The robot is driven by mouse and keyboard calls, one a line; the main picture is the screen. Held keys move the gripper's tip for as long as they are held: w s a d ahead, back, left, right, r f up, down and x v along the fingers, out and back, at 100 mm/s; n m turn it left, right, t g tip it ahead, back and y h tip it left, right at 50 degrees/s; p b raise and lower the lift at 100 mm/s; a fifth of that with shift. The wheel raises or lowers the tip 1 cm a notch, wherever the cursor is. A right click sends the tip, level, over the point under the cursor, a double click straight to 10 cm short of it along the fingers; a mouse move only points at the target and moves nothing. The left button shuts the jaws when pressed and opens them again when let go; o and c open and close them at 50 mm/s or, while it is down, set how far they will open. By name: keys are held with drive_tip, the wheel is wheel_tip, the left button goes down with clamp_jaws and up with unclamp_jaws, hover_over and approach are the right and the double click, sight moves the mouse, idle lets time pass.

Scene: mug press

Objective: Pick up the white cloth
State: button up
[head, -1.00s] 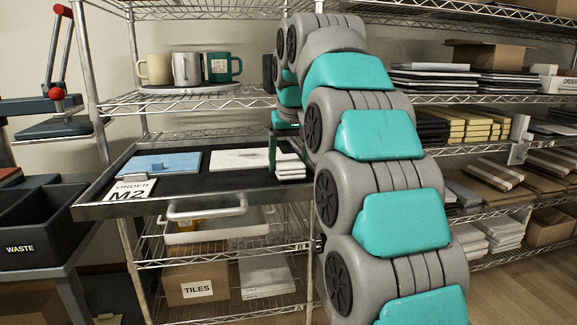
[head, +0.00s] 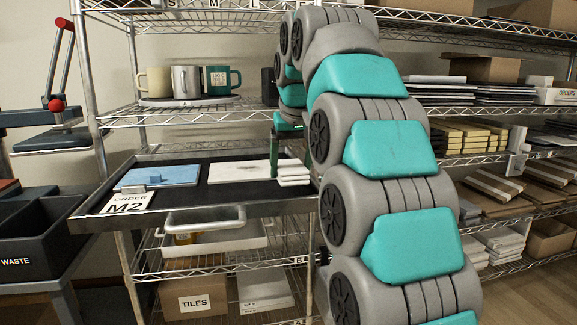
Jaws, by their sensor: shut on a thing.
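A white layered stack (head: 293,174), which looks like folded white cloth, is at the tray's right end. My gripper (head: 275,172) points down at the stack's left side, with one dark green finger in view. It is shut on what appears to be this white cloth. The other finger and the grip itself are mostly hidden by the stack and my arm.
The blue pad (head: 178,176) and an order M2 card (head: 126,203) share the tray (head: 260,206). Mugs (head: 186,82) stand on the shelf above. A waste bin (head: 20,261) is at left. A white basin and tiles box (head: 190,302) are below.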

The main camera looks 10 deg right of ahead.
drive_tip(key=s+r+b, duration=0.1)
drive_tip(key=s, duration=1.2)
drive_tip(key=shift+d, duration=0.45)
drive_tip(key=shift+r, duration=0.1)
